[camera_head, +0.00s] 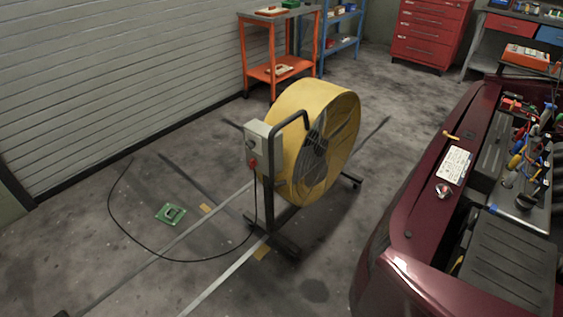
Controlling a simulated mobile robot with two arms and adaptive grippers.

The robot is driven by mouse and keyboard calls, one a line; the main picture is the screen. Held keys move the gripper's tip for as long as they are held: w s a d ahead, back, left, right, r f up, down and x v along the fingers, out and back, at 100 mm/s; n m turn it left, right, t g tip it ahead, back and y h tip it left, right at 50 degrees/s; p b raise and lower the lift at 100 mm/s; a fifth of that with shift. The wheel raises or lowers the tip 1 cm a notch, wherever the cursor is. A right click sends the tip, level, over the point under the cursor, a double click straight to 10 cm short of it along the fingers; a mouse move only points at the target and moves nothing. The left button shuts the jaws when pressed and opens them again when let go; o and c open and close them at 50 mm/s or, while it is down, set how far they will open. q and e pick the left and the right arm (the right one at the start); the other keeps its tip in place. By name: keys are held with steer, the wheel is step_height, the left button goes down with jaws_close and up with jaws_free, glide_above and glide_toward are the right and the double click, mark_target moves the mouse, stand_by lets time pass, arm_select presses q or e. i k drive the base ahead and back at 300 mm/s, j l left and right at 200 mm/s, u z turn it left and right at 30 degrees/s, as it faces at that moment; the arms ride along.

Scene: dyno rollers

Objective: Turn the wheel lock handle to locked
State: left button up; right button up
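I cannot make out a wheel lock handle in the head view. A large yellow drum fan (285,97) stands upright on a dark wheeled frame in the middle of the floor. A grey control box (257,143) with a red knob or button (252,163) is fixed to the frame's bent handle bar (292,116). Neither of my grippers is in view.
A dark red car (400,225) with its engine bay open fills the right side. A black cable (120,215) loops over the floor near a green plate (171,214) and two pale floor strips (215,277). An orange cart (258,80) and red drawer cabinet (428,38) stand behind.

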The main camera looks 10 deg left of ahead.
mark_target(252, 163)
steer(key=i+j+z, duration=0.15)
steer(key=j+z, duration=0.3)
steer(key=i+j+z, duration=0.1)
steer(key=j+z, duration=0.9)
steer(key=j, duration=0.4)
steer(key=k+j, duration=0.1)
steer(key=j, duration=0.45)
steer(key=j+z, duration=0.15)
steer(key=j, duration=0.35)
steer(key=k+j+z, duration=0.1)
steer(key=j, duration=0.4)
steer(key=k+j, duration=0.1)
steer(key=j, duration=0.45)
steer(key=z, duration=0.05)
